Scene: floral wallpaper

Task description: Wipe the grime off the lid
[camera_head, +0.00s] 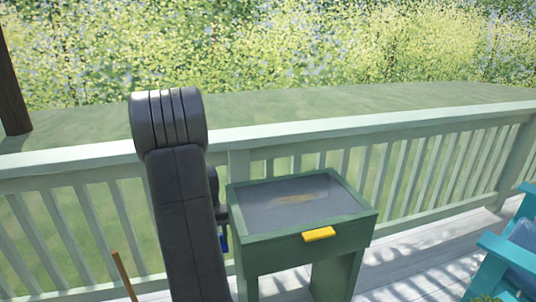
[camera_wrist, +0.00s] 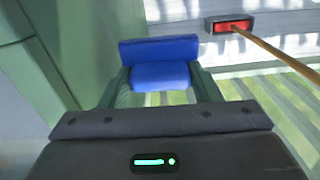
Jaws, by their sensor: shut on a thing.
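The lid (camera_head: 270,217) is a dark grey panel in a green frame, on top of a green box-like stand. A brownish smear of grime (camera_head: 308,198) lies near its middle. My gripper (camera_wrist: 162,78) is shut on a blue block, perhaps a sponge (camera_wrist: 160,50), which sits between its green fingers in the wrist view. In the head view, a bit of blue (camera_head: 223,241) shows beside the left side of the stand, below the lid's level. My arm hides most of the gripper there.
A yellow handle (camera_head: 319,234) is on the stand's front. A pale green railing (camera_head: 430,165) runs behind. A turquoise chair (camera_head: 510,250) stands at right. A wooden stick (camera_wrist: 275,50) with a red-and-dark end (camera_wrist: 232,26) shows near the deck boards.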

